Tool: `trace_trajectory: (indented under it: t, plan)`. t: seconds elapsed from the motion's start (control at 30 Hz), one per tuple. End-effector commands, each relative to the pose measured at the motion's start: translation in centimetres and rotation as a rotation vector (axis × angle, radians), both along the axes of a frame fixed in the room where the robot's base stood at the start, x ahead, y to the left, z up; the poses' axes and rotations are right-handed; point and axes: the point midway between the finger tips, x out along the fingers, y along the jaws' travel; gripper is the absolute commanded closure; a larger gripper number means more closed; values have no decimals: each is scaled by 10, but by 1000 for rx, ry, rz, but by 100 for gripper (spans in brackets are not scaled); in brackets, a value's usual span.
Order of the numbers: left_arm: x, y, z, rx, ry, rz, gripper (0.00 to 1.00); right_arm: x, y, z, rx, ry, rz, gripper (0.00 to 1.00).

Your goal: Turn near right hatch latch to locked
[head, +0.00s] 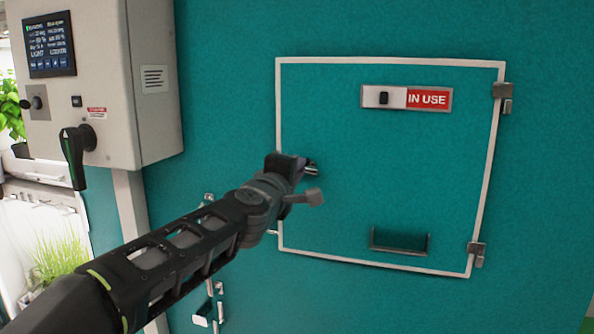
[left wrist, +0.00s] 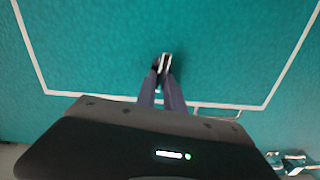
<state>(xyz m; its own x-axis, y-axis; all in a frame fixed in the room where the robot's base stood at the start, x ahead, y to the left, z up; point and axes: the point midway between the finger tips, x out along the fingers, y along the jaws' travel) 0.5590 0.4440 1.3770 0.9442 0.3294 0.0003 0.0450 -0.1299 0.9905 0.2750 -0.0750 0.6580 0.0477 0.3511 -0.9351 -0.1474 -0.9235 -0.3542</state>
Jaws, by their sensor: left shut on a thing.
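The hatch (head: 390,200) is a teal panel with a white border, and it looks closed in the wall. A small metal latch handle (head: 312,170) sticks out near its left border. My left gripper (head: 305,165) is at this latch and hides most of it. In the left wrist view the two fingers (left wrist: 165,85) are closed together on the latch (left wrist: 165,62), whose light metal end shows between the tips. The latch's exact angle is hard to tell. My right gripper is in neither view.
An "IN USE" sign with a slider (head: 406,98) and a recessed pull (head: 399,241) are on the hatch. Hinges (head: 503,91) are at its right. A grey control box (head: 125,85) with a black-and-green handle (head: 74,155) stands at left. Metal fittings (head: 220,290) are below my arm.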

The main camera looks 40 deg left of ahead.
Motion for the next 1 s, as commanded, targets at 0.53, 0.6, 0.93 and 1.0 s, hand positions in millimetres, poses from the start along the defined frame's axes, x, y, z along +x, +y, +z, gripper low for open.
trace_trajectory:
  t: [0.53, 0.6, 0.93, 1.0]
  plan:
    - [0, 0, -3, -148, -50, 0, 100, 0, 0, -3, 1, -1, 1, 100]
    - [0, 0, -3, -148, -50, 0, 100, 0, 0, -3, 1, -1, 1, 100]
    - [0, 0, -3, -147, -50, 0, 76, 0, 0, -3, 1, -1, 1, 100]
    - [0, 0, -3, -146, -50, 0, 70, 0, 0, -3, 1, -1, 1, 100]
